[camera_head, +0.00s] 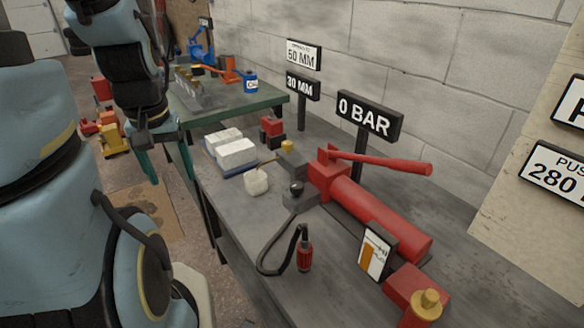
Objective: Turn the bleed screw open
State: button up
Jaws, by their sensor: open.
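No part is labelled as the bleed screw. A small yellow fitting (287,146) tops a grey block (291,161) at the bench's middle. A thin yellowish tube runs from near it to a whitish jar (256,181). A larger brass-yellow knob (428,303) sits on a red block (408,286) at the near right, so I cannot tell for sure which is the screw. My gripper (171,180) is open and empty, with teal fingers pointing down by the bench's left edge. It is left of the fitting and apart from it.
A red hand pump (375,216) with a lever lies across the bench (235,212), under a "0 BAR" sign (369,115). A black hose (271,252) runs to a red-ended coupling (305,257). White blocks (237,154) stand near the jar. The bench's front left is clear.

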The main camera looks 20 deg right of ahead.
aim_at(287, 145)
jog(key=i+j+z, duration=0.45)
jog(key=i+j, duration=0.3)
jog(key=i, duration=0.05)
